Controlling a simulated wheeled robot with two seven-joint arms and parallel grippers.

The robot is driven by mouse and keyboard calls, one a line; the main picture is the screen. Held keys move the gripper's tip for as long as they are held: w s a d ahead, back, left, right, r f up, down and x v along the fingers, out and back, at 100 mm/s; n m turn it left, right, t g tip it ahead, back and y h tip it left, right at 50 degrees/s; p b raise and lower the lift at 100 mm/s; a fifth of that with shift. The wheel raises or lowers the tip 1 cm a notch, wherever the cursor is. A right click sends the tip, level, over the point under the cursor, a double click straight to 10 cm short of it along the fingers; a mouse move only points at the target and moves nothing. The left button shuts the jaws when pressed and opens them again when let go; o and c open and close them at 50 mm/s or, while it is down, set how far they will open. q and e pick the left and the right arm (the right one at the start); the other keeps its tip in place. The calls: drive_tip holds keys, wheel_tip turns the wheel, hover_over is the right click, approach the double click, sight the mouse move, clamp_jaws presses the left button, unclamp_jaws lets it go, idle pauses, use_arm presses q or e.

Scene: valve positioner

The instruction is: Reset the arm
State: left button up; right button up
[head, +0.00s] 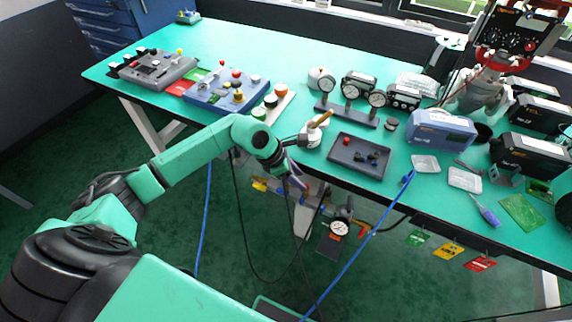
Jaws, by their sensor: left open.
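My left arm comes in from the left in the head view, its green forearm angled up to a dark wrist at the table's front edge. My left gripper (297,178) points down and away from me beside that edge, partly hidden by the wrist. It is open, and I see nothing held in it. It is left of the black tray (358,156) and below the pale round device with a brass-coloured handle (310,137). My right gripper is not in view.
The green table (245,45) holds grey and blue control panels (226,90) at left, a gauge stand (347,115) in the middle, and several boxes at right. A valve assembly with a gauge (340,228), a blue cable (368,230) and tags hang below the front edge.

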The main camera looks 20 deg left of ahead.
use_arm(q)
drive_tip(key=b+v, duration=0.1)
drive_tip(key=v, duration=1)
drive_tip(key=d+r+n+t+h, duration=0.2)
drive_tip(key=d+r+h, duration=0.35)
drive_tip(key=d, duration=0.55)
drive_tip(key=w+r+n+t+h, duration=0.4)
drive_tip(key=r+n+t, duration=0.4)
drive_tip(key=r+n, duration=0.3)
drive_tip(key=w+a+f+n+t+y, duration=0.1)
drive_tip(key=a+f+n+y, duration=0.4)
drive_tip(key=a+n+y, duration=0.5)
drive_tip(key=w+a+f+n+t+y, duration=0.15)
drive_tip(key=a+f+n+y, duration=0.4)
drive_tip(key=n, duration=0.85)
drive_tip(key=s+f+n+g+h, duration=0.1)
drive_tip(key=s+f+n+g, duration=0.7)
drive_tip(key=s+f+g, duration=0.9)
drive_tip(key=s+f+t, duration=0.2)
drive_tip(key=f, duration=1)
drive_tip(key=s+f+t, duration=0.2)
drive_tip(key=f, duration=1)
drive_tip(key=s+a+f+g+p, duration=0.1)
drive_tip(key=s+a+f+g, duration=0.1)
drive_tip(key=s+f, duration=1.2)
drive_tip(key=s, duration=0.3)
drive_tip(key=shift+s+a+f+p, duration=0.2)
drive_tip(key=shift+f+p, duration=0.2)
